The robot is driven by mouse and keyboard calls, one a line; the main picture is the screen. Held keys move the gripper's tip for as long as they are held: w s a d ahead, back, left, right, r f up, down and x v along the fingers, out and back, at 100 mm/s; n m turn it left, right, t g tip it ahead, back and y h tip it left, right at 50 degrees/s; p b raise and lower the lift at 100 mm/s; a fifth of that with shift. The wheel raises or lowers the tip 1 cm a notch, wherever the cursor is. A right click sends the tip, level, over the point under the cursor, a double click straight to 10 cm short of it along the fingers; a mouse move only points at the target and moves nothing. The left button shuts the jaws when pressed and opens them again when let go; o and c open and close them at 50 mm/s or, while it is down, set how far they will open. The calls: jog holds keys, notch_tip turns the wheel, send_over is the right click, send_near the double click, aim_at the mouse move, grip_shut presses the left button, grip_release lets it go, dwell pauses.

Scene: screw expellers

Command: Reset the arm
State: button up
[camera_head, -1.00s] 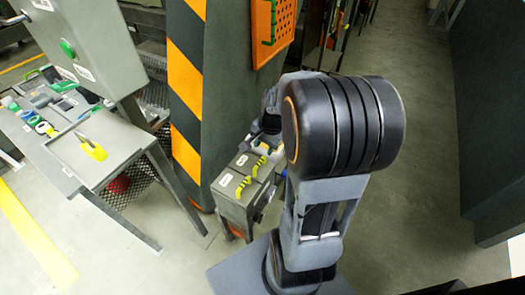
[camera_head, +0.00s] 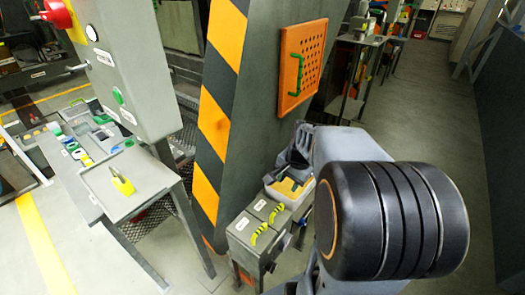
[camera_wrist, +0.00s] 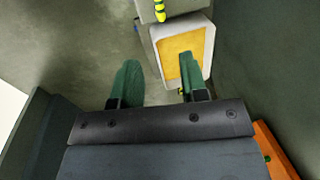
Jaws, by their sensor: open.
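My gripper (camera_wrist: 158,78) is open in the wrist view, with its two green fingers apart and nothing held between them. A white-rimmed bin with a yellow-orange inside (camera_wrist: 184,52) lies beyond the fingers, and the right finger overlaps it in the picture. In the head view my arm's large dark joint fills the lower right. My gripper (camera_head: 298,150) shows there only in part, dark and partly hidden behind my arm, near the bin (camera_head: 290,188).
A grey box with yellow handles (camera_head: 262,222) stands beside the bin. A striped pillar (camera_head: 212,122) and an orange perforated panel (camera_head: 303,68) stand behind. The floor at right (camera_head: 440,120) is clear.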

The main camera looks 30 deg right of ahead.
jog(key=s+a+r+n+t+p, duration=0.1)
jog(key=s+a+r+n+p, duration=0.2)
jog(key=a+r+n+p, duration=0.3)
jog(key=s+a+r+n+h+p, duration=0.1)
jog(key=s+a+r+n+p, duration=0.2)
jog(key=a+r+n+p, duration=0.3)
notch_tip(320, 180, up, 4)
jog(key=shift+s+a+f+n+t+p, duration=0.1)
jog(key=shift+s+a+n+t+p, duration=0.25)
jog(key=shift+a+n+t+p, duration=0.15)
